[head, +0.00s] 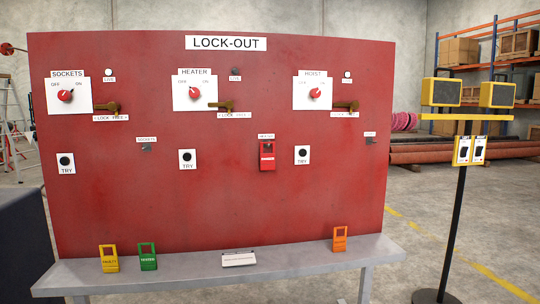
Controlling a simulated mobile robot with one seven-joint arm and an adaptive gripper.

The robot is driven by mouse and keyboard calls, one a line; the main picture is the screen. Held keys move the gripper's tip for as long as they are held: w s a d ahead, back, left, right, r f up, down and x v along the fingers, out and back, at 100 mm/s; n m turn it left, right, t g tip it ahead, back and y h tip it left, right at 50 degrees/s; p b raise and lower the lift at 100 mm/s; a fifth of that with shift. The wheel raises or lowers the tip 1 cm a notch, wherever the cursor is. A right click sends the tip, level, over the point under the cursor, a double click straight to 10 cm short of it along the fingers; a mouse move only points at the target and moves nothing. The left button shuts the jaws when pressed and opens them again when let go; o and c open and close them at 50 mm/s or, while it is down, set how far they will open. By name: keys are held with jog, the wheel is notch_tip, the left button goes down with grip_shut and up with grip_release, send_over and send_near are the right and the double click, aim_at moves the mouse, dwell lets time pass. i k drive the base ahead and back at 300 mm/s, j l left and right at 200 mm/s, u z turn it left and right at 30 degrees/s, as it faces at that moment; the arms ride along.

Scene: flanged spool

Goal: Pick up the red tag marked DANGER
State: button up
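A red tag (267,155) hangs on the red LOCK-OUT board (225,200), below a small label that seems to read HEATER. It has an open loop at the top and a white strip across it; its own wording is too small to read. A yellow tag (109,262) that seems to read FAULTY, a green tag (148,260) that seems to read TESTED, and an orange tag (340,241) stand on the grey shelf (200,277) below the board. My gripper is not in view.
The board carries SOCKETS (66,95), HEATER (195,92) and HOIST (313,92) switches with brass handles sticking out. A white card (239,259) lies on the shelf. A black post (455,220) with yellow lamps stands at right. A dark block (22,245) is at left.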

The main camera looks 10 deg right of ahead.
aim_at(268, 160)
jog(key=i+j+z, duration=0.15)
jog(key=z, duration=0.85)
jog(key=i+j+z, duration=0.2)
jog(key=j, duration=0.15)
jog(key=i+j+z, duration=0.1)
jog(key=j+z, duration=0.35)
jog(key=j, duration=0.3)
jog(key=i+j, duration=0.15)
jog(key=j, duration=0.2)
jog(key=i+j, duration=0.1)
jog(key=j, duration=0.3)
jog(key=i+j, duration=0.15)
jog(key=j, duration=0.2)
jog(key=i+j, duration=0.1)
jog(key=j, duration=0.25)
jog(key=i+j+z, duration=0.1)
jog(key=j, duration=0.3)
